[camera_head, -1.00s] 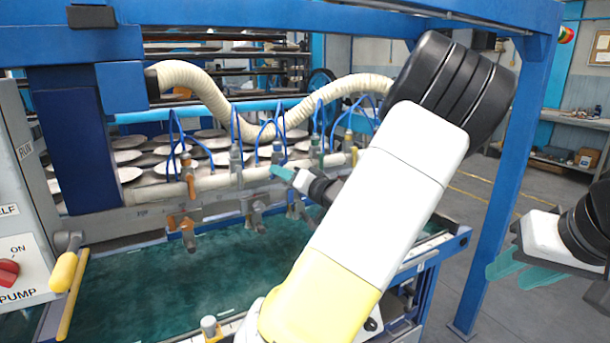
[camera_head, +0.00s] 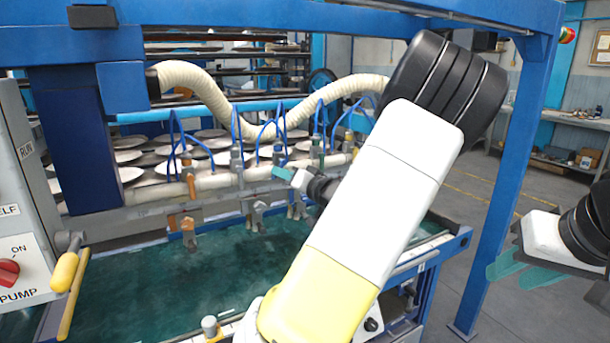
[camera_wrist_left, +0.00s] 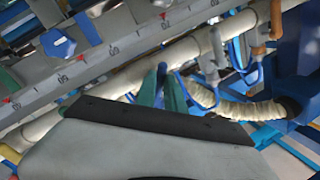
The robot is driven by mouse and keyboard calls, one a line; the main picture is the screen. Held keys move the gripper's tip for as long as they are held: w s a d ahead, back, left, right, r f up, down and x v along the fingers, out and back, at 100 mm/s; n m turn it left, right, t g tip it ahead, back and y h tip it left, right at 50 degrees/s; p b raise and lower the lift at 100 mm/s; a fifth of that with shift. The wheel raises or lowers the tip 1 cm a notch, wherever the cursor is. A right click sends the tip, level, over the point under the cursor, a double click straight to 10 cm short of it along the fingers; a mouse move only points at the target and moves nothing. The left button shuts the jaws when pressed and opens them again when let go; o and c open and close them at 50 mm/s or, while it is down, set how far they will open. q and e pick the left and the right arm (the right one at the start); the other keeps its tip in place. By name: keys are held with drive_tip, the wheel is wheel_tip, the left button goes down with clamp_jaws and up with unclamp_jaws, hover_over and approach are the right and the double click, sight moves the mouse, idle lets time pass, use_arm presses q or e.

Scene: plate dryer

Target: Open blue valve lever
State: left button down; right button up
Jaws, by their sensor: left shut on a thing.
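My left gripper (camera_head: 283,173) reaches to the row of valves on the cream pipe (camera_head: 212,182), its teal fingers beside a grey-blue valve (camera_head: 277,153). In the left wrist view, the teal fingers (camera_wrist_left: 163,88) are shut on a blue lever (camera_wrist_left: 161,71), whose tip shows between them. The lever is mostly hidden by the fingers in the head view, so its angle is hard to tell. My right gripper (camera_head: 524,270) is at the far right, apart from the machine, with its teal fingers spread and nothing between them.
An orange valve (camera_head: 188,180) and a green valve (camera_head: 314,148) stand on the same pipe, with blue hoses around them. A blue frame post (camera_head: 497,190) rises at the right. A pump panel with a yellow handle (camera_head: 64,272) is at the left. Teal water lies below.

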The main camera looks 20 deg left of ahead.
use_arm(q)
drive_tip(key=shift+w+d+f+n+h, duration=0.1)
drive_tip(key=shift+w+d+n+h, duration=0.2)
drive_tip(key=shift+n, duration=0.85)
drive_tip(key=shift+w+d+f+n+h, duration=0.1)
drive_tip(key=shift+w+d+n+h, duration=0.2)
drive_tip(key=shift+n, duration=0.8)
drive_tip(key=shift+w+d+n+h, duration=0.15)
drive_tip(key=shift+n+h, duration=0.25)
drive_tip(key=shift+n, duration=0.75)
drive_tip(key=c, duration=1.4)
unclamp_jaws()
drive_tip(key=shift+c, duration=0.2)
drive_tip(key=v, duration=0.7)
drive_tip(key=shift+s+d, duration=0.15)
drive_tip(key=shift+d, duration=0.15)
